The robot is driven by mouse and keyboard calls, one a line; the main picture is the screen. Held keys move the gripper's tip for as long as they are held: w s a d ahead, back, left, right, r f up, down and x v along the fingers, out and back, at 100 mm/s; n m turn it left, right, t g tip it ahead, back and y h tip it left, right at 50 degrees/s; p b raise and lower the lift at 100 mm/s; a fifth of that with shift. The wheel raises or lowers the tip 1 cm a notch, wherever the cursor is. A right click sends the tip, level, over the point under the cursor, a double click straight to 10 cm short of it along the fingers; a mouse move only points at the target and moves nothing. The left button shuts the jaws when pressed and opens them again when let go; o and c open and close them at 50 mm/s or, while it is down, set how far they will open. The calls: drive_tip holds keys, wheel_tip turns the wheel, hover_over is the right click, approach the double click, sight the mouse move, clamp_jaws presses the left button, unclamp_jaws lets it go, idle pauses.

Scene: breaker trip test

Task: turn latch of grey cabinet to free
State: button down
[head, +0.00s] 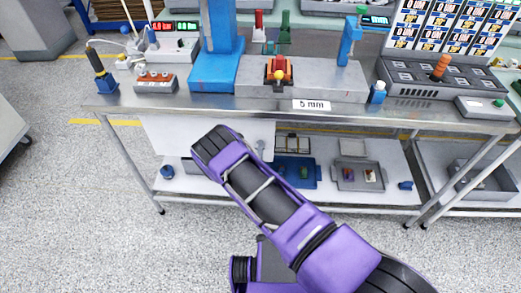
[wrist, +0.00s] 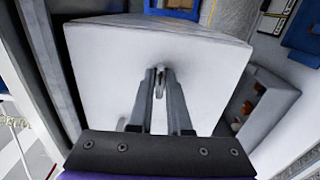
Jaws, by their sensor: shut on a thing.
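The grey cabinet (wrist: 105,70) shows in the wrist view as a pale, plain box face. In the head view the pale cabinet (head: 172,138) hangs under the workbench top, partly hidden by my arm. Its latch (wrist: 160,84) is a small metal piece near the upper middle of the face. My gripper (wrist: 160,76) reaches up to the face, with its two fingers close together on either side of the latch, shut on it. The fingers hide part of the latch, so its exact angle is hard to tell. I cannot make out my gripper in the head view.
The workbench (head: 225,103) stands above, with devices along its top. A lower shelf (head: 330,198) holds a blue tray (head: 297,172) and a grey tray (head: 358,177). In the wrist view, a grey bin (wrist: 262,98) is close on the right. The floor in front is clear.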

drive_tip(key=shift+m, duration=0.3)
drive_tip(key=c, duration=0.9)
unclamp_jaws()
drive_tip(key=shift+o, duration=0.2)
drive_tip(key=s, duration=1.7)
drive_tip(key=shift+s+a+p, duration=0.25)
drive_tip(key=shift+a+p, duration=0.1)
